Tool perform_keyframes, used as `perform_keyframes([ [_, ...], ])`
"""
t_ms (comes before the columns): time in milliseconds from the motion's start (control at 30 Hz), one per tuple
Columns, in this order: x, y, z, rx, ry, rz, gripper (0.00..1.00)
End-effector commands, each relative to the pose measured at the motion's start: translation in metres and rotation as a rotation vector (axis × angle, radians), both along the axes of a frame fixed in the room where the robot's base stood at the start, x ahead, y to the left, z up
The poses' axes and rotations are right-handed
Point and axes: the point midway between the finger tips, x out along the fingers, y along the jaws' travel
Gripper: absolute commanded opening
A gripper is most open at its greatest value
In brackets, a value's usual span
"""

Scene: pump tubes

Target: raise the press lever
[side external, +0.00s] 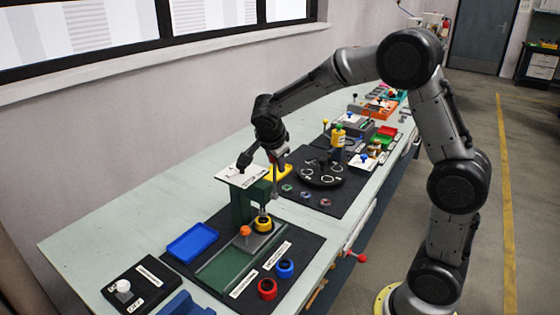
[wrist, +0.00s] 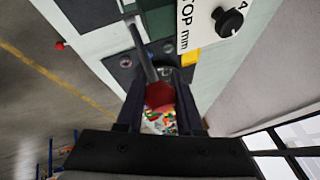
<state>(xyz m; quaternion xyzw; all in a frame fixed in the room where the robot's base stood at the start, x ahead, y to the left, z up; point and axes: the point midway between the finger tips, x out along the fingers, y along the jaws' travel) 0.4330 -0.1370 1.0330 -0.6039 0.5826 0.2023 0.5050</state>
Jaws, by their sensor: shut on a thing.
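The green press (side external: 242,207) stands on a black mat, with a white labelled plate (side external: 240,176) on top. Its grey lever rod (wrist: 143,52) shows in the wrist view and ends in a red knob (wrist: 160,97). My gripper (wrist: 160,103) has its two dark fingers on either side of the red knob, shut on it. The knob itself is hidden there by the fingers.
A blue tray (side external: 193,242) lies left of the press. A yellow ring (side external: 263,223) is by the press, and red (side external: 267,289) and blue (side external: 285,268) rings lie in front. A black round fixture (side external: 321,173) stands behind to the right.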

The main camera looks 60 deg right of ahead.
Motion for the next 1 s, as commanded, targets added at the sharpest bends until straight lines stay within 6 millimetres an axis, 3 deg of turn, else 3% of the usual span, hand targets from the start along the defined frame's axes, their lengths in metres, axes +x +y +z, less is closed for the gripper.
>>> perform_keyframes([
  [300, 0.001, 0.012, 0.003, -0.117, -0.004, 0.000, 0.00],
  [833, 0.001, 0.014, 0.003, -0.140, -0.004, -0.001, 0.00],
  [867, 0.001, 0.014, 0.003, -0.140, -0.004, -0.001, 0.38],
  [1000, 0.000, 0.014, 0.003, -0.139, -0.003, -0.001, 0.63],
])
